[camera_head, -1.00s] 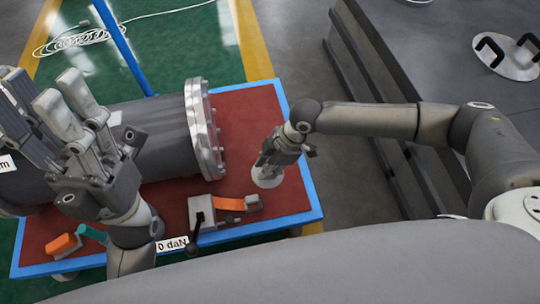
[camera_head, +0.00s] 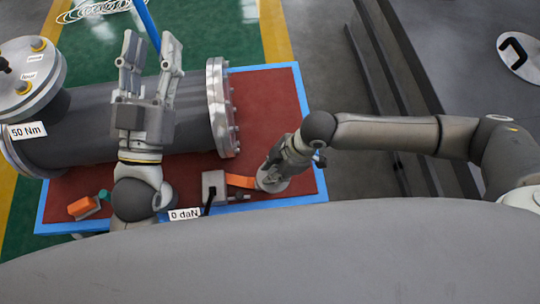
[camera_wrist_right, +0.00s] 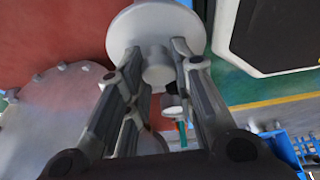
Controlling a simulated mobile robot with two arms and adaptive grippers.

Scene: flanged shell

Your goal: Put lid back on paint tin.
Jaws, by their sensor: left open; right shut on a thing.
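My right gripper (camera_head: 271,178) is shut on the knob of a round pale disc, which looks like the lid (camera_wrist_right: 125,32). In the right wrist view the fingers sit on both sides of the knob. In the head view the lid (camera_head: 272,184) is partly hidden under the gripper, beside an orange strip. I cannot tell whether it touches the table. My left gripper (camera_head: 151,65) is open and empty, its fingers in front of the large grey shell. I cannot make out a paint tin in either view.
The grey flanged shell (camera_head: 90,130) lies across the red, blue-edged table (camera_head: 262,105). A small grey device (camera_head: 214,187) with an orange strip (camera_head: 240,181) and lever stands at the near edge. An orange block (camera_head: 80,207) is at left. The table right of the flange is clear.

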